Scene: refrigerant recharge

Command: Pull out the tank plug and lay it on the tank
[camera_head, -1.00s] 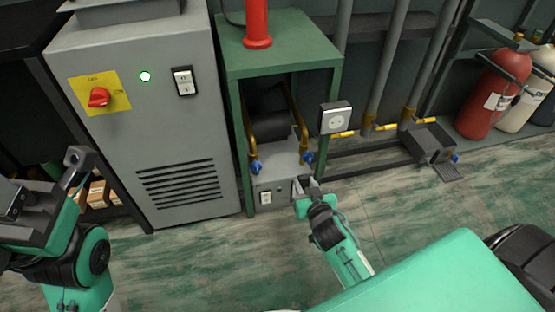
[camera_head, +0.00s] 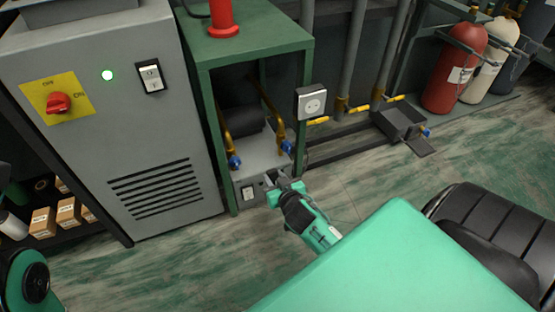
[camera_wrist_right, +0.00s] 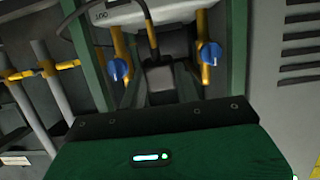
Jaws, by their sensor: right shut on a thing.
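The grey tank unit (camera_head: 262,153) stands low inside a green frame, with a dark cylinder (camera_head: 239,121) behind it. My right gripper (camera_head: 274,180) is at the right half of the unit's low front face. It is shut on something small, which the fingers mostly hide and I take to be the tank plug. In the right wrist view the dark fingers (camera_wrist_right: 161,78) are close together, and a black cord (camera_wrist_right: 148,28) runs up from them. I cannot tell whether the plug is still seated. My left gripper is out of view; only a piece of my left arm shows at lower left.
Blue-handled valves (camera_head: 234,162) on yellow pipes flank the unit. A grey cabinet (camera_head: 185,110) with a red switch (camera_head: 58,103) stands to the left. A socket box (camera_head: 312,102) is on the frame's right post. Open floor (camera_head: 375,180) lies to the right.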

